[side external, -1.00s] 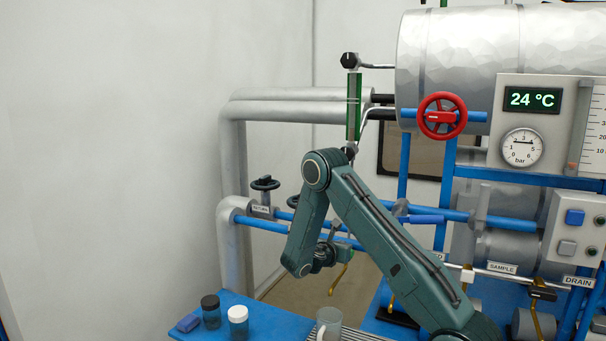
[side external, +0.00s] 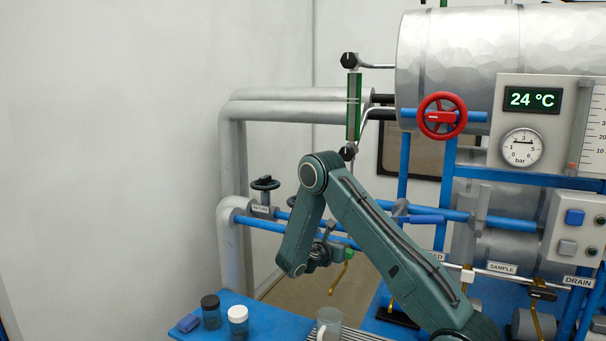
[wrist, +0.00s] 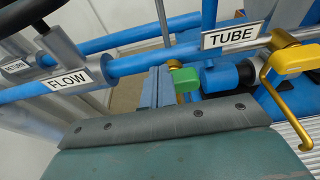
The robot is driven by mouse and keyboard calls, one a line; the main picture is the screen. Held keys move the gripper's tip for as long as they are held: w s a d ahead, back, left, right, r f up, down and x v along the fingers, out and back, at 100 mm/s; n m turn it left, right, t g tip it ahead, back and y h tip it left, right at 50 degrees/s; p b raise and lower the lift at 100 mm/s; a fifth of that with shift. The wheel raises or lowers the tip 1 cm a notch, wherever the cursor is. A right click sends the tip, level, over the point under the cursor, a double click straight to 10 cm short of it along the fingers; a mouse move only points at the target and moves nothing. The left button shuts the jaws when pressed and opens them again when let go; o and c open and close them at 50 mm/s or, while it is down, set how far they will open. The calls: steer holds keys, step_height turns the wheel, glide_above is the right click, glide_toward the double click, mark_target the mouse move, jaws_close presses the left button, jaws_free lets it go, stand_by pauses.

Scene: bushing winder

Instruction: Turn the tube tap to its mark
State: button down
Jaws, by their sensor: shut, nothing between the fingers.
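The TUBE label (wrist: 232,37) hangs on the pipe in the wrist view. The green piece (side external: 349,254) also shows in the side view, just right of my gripper. My gripper (wrist: 163,86) is shut and empty, its fingers together right beside the green piece. I cannot tell whether they touch it. In the side view my wrist partly hides this area.
A brass lever (wrist: 288,60) stands right of the tap. The FLOW label (wrist: 72,80) and blue pipes lie to the left.

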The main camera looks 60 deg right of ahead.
steer(key=shift+w+r, duration=0.15)
steer(key=shift+r, duration=0.25)
stand_by(0.3)
steer(key=shift+a, duration=0.1)
steer(key=v, duration=0.2)
steer(key=f+v, duration=0.1)
steer(key=v, duration=0.2)
steer(key=shift+a+f, duration=0.1)
steer(key=shift+a, duration=0.35)
stand_by(0.3)
steer(key=shift+s+a, duration=0.25)
steer(key=shift+s, duration=0.75)
steer(key=shift+s+a, duration=0.25)
steer(key=shift+s, duration=0.7)
steer(key=shift+d, duration=0.1)
steer(key=r+x, duration=0.1)
steer(key=x, duration=0.5)
steer(key=shift+d+r, duration=0.35)
steer(key=shift+d, duration=0.1)
steer(key=shift+w+f, duration=0.25)
steer(key=shift+f, duration=0.3)
